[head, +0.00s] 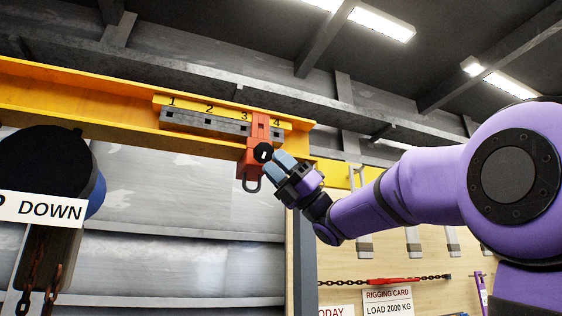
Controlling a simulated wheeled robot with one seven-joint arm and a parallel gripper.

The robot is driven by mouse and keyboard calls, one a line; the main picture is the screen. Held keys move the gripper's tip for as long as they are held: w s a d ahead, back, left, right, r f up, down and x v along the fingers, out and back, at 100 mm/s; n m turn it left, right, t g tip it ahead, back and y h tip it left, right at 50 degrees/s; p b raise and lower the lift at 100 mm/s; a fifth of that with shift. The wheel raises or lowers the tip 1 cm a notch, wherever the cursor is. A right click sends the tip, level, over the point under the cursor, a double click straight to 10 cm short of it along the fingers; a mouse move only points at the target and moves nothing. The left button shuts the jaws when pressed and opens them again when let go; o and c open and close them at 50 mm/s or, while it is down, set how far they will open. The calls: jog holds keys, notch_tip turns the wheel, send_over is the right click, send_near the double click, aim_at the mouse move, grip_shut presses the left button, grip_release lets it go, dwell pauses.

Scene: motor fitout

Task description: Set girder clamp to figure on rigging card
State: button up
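The orange-red girder clamp (255,168) hangs on the yellow girder (70,95), with a shackle at its bottom. Its upright arm crosses the numbered scale (190,108) between 3 and 4. A black knob (263,152) with a pale slot is on the clamp's front. My gripper (277,165) is just right of and below the knob, its blue-grey fingers pointing at it. I cannot tell whether they touch the knob or how far apart they are. The rigging card (388,301) reads "LOAD 2000 KG"; the frame cuts off anything lower.
A dark rounded hoist-like body (45,165) with chains and a sign ending in "DOWN" (50,209) stands at left. A wooden board (430,265) at lower right carries a chain with a red part (392,280). Grey-white panels are behind the girder.

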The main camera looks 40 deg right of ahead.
jog(key=s+v, duration=0.1)
jog(key=v, duration=0.8)
dwell(1.0)
jog(key=shift+s+f, duration=0.1)
dwell(0.3)
